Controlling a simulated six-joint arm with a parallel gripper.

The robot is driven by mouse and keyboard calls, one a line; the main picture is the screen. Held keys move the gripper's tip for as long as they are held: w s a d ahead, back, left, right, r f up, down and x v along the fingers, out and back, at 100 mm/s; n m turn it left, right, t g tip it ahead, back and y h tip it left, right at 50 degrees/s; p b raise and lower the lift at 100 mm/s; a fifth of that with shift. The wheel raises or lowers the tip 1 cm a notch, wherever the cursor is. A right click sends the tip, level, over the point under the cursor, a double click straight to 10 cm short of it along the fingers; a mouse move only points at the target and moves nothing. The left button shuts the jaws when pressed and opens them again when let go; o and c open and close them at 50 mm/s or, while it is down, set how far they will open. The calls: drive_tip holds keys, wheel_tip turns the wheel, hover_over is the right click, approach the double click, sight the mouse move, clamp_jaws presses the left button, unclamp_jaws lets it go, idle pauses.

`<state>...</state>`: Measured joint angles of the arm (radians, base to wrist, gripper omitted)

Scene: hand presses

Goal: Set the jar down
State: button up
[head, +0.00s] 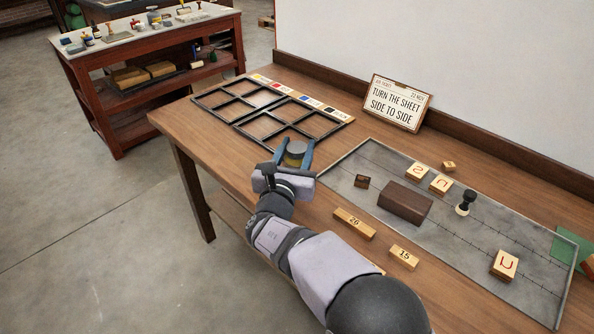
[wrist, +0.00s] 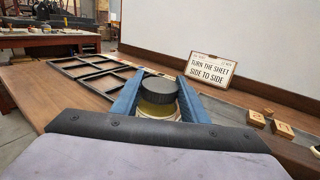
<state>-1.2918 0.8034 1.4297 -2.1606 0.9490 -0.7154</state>
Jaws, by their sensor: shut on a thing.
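The jar (head: 294,154) has a dark lid and a yellowish body. My gripper (head: 295,157) is shut on it, with one blue finger on each side. The wrist view shows the jar (wrist: 158,98) upright between the two fingers of my gripper (wrist: 157,100). Its lower part is partly hidden by my gripper, and I cannot tell whether its base touches the table. In the head view it appears at the near edge of the black divided frame (head: 236,124), left of the grey sheet.
The wooden table (head: 190,122) has bare top left of the frame. A grey metal sheet (head: 470,240) at right holds a dark block (head: 405,202), several letter blocks and a black-handled stamp (head: 465,203). Number blocks (head: 354,223) lie in front. A sign (head: 398,102) leans at the back.

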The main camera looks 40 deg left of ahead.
sight(297, 167)
drive_tip(key=shift+f, duration=1)
drive_tip(key=shift+f, duration=0.1)
drive_tip(key=shift+f, duration=1.7)
drive_tip(key=shift+f, duration=0.2)
drive_tip(key=o, duration=1.2)
drive_tip(key=shift+o, duration=0.2)
